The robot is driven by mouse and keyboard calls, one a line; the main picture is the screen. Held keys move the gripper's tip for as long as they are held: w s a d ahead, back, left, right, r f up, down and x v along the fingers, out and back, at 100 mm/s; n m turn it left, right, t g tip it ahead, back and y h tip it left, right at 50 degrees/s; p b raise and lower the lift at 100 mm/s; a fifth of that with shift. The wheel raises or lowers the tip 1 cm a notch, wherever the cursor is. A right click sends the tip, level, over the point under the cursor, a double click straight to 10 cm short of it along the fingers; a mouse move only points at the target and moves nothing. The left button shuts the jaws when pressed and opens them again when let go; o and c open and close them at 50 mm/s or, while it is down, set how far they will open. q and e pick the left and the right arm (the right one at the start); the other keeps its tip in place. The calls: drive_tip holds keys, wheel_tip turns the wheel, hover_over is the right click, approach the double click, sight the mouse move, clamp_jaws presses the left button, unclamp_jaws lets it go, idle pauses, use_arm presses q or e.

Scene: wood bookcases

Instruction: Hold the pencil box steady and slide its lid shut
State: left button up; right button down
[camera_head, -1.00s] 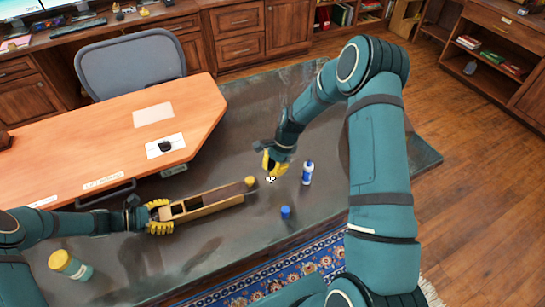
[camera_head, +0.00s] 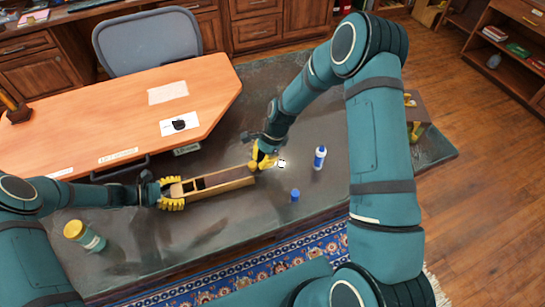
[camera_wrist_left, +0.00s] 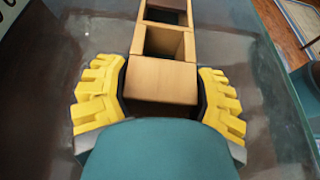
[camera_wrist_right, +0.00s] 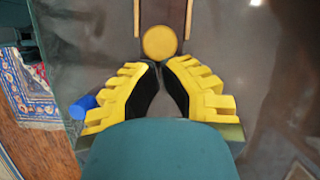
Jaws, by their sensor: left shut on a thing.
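The long wooden pencil box (camera_head: 222,193) lies on the grey table. Its dark lid (camera_head: 226,176) covers the right part, and open compartments show towards the left end. My left gripper (camera_head: 171,193) is shut on the box's left end, with yellow fingers on both sides in the left wrist view (camera_wrist_left: 160,92). A round yellow knob (camera_wrist_right: 159,42) sits at the lid's right end. My right gripper (camera_wrist_right: 160,66) has its fingertips together, right at the knob; whether they touch it I cannot tell. In the head view the right gripper (camera_head: 264,158) is at the box's right end.
A blue-and-white bottle (camera_head: 319,158) and a small blue cap (camera_head: 295,195) stand right of the box. An orange desktop (camera_head: 110,125) lies behind.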

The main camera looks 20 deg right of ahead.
drive_tip(key=a, duration=0.2)
drive_tip(key=shift+a, duration=0.4)
drive_tip(key=shift+d, duration=0.1)
drive_tip(key=d, duration=0.4)
drive_tip(key=shift+w+d+r, duration=0.2)
drive_tip(key=shift+w+r, duration=0.15)
drive_tip(key=shift+w, duration=0.05)
drive_tip(key=v, duration=0.9)
drive_tip(key=shift+s+a+r, duration=0.1)
drive_tip(key=shift+a+r, duration=0.05)
use_arm(q)
drive_tip(key=o, duration=1.4)
drive_tip(key=shift+o, duration=0.2)
